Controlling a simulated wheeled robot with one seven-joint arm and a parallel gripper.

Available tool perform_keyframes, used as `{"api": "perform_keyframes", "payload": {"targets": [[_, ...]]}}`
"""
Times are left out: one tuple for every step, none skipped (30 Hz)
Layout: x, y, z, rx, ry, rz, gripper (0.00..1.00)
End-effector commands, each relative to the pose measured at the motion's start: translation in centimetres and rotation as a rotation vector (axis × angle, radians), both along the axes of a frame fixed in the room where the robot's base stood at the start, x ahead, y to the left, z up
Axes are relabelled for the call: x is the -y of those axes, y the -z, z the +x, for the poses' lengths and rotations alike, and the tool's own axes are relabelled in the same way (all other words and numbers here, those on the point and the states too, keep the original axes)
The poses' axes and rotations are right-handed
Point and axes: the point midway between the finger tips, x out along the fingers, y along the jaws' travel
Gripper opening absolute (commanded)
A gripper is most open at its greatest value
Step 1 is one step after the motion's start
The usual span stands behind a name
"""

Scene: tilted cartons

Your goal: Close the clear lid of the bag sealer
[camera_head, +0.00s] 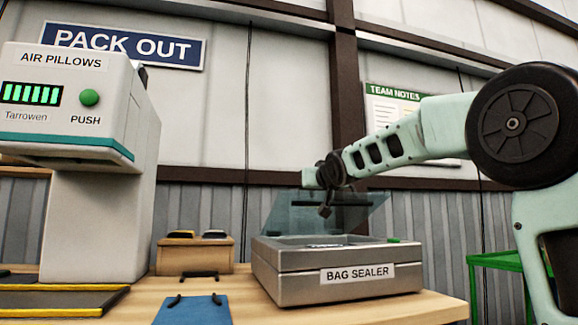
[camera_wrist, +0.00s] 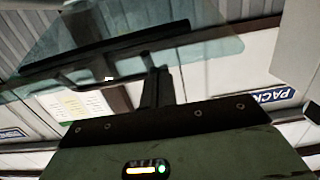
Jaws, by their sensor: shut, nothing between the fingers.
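The bag sealer (camera_head: 340,283) is a low grey metal box near the table's right side, with a label on its front. Its clear lid (camera_head: 358,222) stands open, tilted up at the back above the box. The lid is bluish and see-through, with a dark bar across it. In the wrist view the lid (camera_wrist: 200,48) spans the top, with the dark bar and a dark handle-like edge. My gripper (camera_head: 325,210) is in front of or beside the raised lid; contact cannot be told. Its shut fingers (camera_wrist: 157,85) point toward the lid and hold nothing.
A white air pillow machine (camera_head: 95,215) stands on the left. A tan box (camera_head: 195,257) with small items and a blue pad (camera_head: 193,310) lie left of the sealer. The wooden table (camera_head: 425,310) is bare at the front right. A green frame (camera_head: 497,261) stands at right.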

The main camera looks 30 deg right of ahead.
Motion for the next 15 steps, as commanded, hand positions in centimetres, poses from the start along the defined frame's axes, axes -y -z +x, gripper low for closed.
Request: {"api": "perform_keyframes", "payload": {"targets": [[-0.1, 1.7, -0.2, 0.015, 0.0, -0.004, 0.0], [-0.1, 1.9, -0.3, 0.023, 0.0, -0.006, 0.0], [-0.1, 2.2, -0.5, 0.032, 0.0, -0.008, 0.0], [-0.2, 2.4, -0.6, 0.039, 0.0, -0.01, 0.0], [-0.2, 2.6, -0.7, 0.045, 0.0, -0.012, 0.0], [-0.2, 2.8, -0.9, 0.052, 0.0, -0.014, 0.0], [-0.3, 3.0, -0.9, 0.057, 0.0, -0.015, 0.0], [-0.3, 3.2, -1.0, 0.061, 0.0, -0.016, 0.0], [-0.3, 3.5, -1.2, 0.065, 0.0, -0.017, 0.0], [-0.3, 3.7, -1.2, 0.068, 0.0, -0.018, 0.0], [-0.3, 3.9, -1.3, 0.069, 0.0, -0.018, 0.0], [-0.4, 4.1, -1.4, 0.071, 0.0, -0.018, 0.0], [-0.4, 4.4, -1.4, 0.072, 0.0, -0.018, 0.0], [-0.4, 4.6, -1.5, 0.073, 0.0, -0.018, 0.0], [-0.4, 4.9, -1.5, 0.073, 0.0, -0.018, 0.0]]}}
